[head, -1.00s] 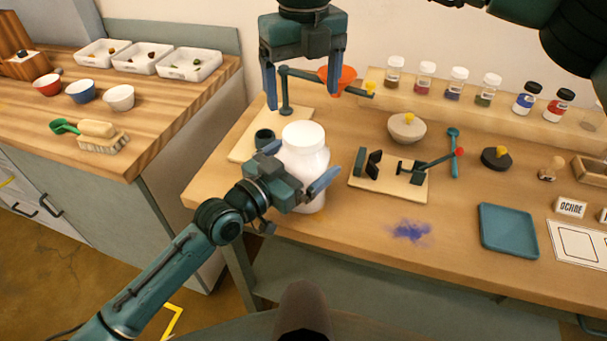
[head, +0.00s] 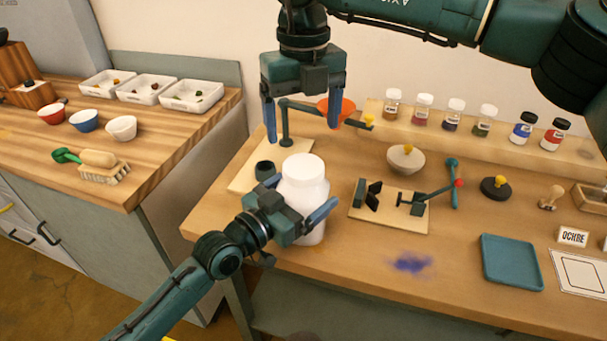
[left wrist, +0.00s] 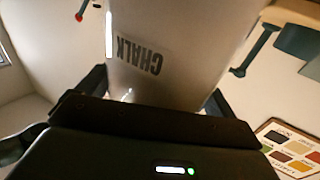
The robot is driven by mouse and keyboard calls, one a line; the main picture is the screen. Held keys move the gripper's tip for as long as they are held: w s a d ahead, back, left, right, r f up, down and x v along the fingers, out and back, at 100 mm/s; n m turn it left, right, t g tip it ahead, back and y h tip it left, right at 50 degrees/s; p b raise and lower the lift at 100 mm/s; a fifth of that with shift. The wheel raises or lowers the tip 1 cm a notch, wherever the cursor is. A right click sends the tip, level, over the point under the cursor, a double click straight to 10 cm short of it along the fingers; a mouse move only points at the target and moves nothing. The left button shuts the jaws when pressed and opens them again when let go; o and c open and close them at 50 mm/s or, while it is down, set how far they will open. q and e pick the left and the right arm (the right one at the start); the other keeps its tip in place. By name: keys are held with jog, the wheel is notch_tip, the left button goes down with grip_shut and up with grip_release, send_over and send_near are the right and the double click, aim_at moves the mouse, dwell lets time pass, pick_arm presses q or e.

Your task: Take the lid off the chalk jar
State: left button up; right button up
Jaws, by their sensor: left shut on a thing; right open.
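The white chalk jar (head: 314,222) stands upright at the near left of the work table, with its white round lid (head: 303,167) on top. It also shows in the left wrist view (left wrist: 175,40), with the word CHALK on its side. My left gripper (head: 312,212) is shut on the jar's body from the near left side, one blue finger showing on the right. My right gripper (head: 303,136) points down, open and empty, above the lid, its fingers spread wide. It looks apart from the lid, though the exact gap is hard to judge.
A stand with an orange funnel (head: 345,108) is just behind the jar. A small press with a red-tipped lever (head: 410,205) sits to its right. A bowl (head: 405,160), a blue tray (head: 511,262) and a row of pigment jars (head: 454,112) lie farther right. Blue powder marks the table.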

aim_at(303, 166)
pick_arm(q)
jog(key=shift+c, duration=0.7)
pick_arm(e)
jog(key=shift+m, duration=0.6)
jog(key=m, duration=2)
jog(key=shift+m, duration=0.3)
jog(key=shift+f, duration=4)
jog(key=shift+c, duration=0.2)
